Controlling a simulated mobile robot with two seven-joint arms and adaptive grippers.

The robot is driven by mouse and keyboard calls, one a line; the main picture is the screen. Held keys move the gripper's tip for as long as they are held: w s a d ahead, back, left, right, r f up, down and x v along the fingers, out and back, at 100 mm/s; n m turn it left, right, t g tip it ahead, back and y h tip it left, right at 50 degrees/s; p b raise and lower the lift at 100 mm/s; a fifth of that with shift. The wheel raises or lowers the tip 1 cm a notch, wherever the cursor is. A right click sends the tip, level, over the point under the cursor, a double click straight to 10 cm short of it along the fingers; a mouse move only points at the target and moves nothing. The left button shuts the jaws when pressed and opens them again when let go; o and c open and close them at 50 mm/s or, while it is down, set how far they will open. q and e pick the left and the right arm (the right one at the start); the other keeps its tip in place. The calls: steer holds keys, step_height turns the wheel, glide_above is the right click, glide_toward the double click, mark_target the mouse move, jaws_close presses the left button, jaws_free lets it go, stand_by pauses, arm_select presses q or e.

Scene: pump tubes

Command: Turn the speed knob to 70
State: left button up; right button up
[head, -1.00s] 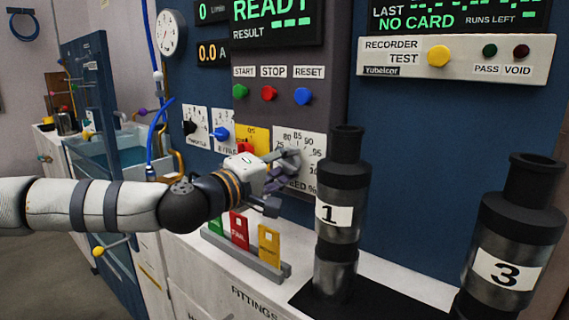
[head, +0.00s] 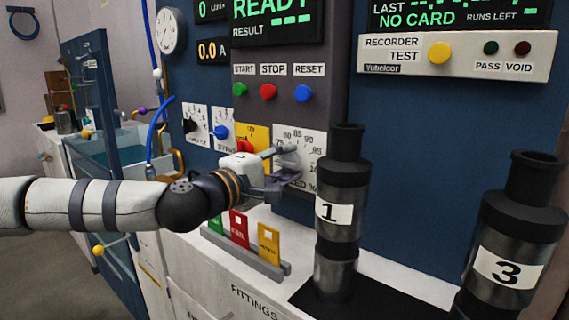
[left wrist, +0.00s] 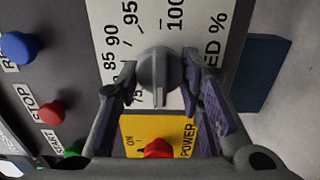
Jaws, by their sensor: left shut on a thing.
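The grey speed knob (left wrist: 160,72) sits on a white scale plate, which shows in the head view (head: 313,147) and the left wrist view (left wrist: 112,32). A pale line on the knob points down in the left wrist view; the number it points at is hidden. Scale numbers from about 75 to 100 are readable. My left gripper (head: 285,168) is at the plate, one finger on each side of the knob, shut on it. It also shows in the left wrist view (left wrist: 160,90). My right gripper is not in view.
The red power knob (left wrist: 158,149) on its yellow plate lies close beside the gripper. START, STOP and RESET buttons (head: 303,92) are above. Black cylinder 1 (head: 341,185) stands just right of the gripper. A card rack (head: 245,255) stands below.

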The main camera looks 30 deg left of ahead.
arm_select(q)
steer(key=o, duration=1.2)
steer(key=shift+c, duration=0.2)
steer(key=s, duration=0.7)
steer(key=shift+s+a, duration=0.25)
steer(key=shift+f, duration=0.1)
